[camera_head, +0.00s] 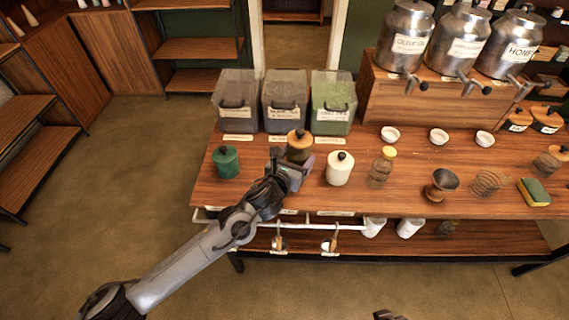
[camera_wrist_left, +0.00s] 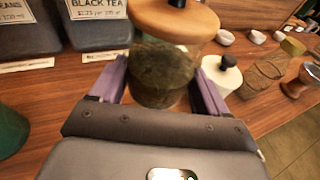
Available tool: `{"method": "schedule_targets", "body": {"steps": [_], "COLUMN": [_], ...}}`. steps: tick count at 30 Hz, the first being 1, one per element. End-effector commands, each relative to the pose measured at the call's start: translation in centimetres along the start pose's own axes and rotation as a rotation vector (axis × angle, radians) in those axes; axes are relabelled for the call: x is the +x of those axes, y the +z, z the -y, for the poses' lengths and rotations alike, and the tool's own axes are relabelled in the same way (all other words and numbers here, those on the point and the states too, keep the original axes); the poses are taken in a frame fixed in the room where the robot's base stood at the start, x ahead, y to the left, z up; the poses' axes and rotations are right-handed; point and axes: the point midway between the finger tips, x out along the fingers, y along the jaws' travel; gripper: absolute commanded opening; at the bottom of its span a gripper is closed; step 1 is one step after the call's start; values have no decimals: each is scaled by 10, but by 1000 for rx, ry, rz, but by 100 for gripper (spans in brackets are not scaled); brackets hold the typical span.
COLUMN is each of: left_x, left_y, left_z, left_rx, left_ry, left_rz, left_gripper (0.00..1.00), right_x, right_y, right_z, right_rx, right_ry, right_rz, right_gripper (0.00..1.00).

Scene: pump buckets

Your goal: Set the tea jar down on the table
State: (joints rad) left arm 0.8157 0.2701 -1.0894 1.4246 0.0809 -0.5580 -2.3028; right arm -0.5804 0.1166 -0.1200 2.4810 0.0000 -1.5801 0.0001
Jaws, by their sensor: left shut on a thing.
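The tea jar (camera_head: 299,146) has a wooden lid with a black knob and a dark, leafy-looking glass body; it also shows in the left wrist view (camera_wrist_left: 165,70). My left gripper (camera_head: 289,172) is shut on it, with a purple finger on each side of the body (camera_wrist_left: 160,88). The jar is upright or nearly so over the wooden table (camera_head: 405,158). Its base is hidden in the head view, and I cannot tell whether it touches the table. A small dark part at the bottom edge may be my right gripper (camera_head: 387,315); its jaws cannot be made out.
A green jar (camera_head: 226,162) stands left of the held jar and a white jar (camera_head: 340,168) right of it. Behind are several labelled bins (camera_head: 284,103). A yellow-capped bottle (camera_head: 381,167) and small white bowls (camera_head: 390,135) are further right.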

Motion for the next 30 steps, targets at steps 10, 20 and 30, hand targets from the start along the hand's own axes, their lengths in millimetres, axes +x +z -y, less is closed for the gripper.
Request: {"method": "schedule_targets", "body": {"steps": [10,20,30], "left_x": [12,16,24], "left_y": [-33,-46,-77], "left_z": [-59,-68,-68], "left_rx": [-1,-2,-1], "left_ry": [0,-2,-1], "left_rz": [1,2,4], "left_gripper": [34,34,34], "right_x": [4,6,11], "right_y": [2,2,3], "right_z": [-2,-1,0], "right_rx": [-8,-6,0], "right_ry": [6,5,0], "right_rz": [1,1,1], "right_gripper": [43,43,43]}}
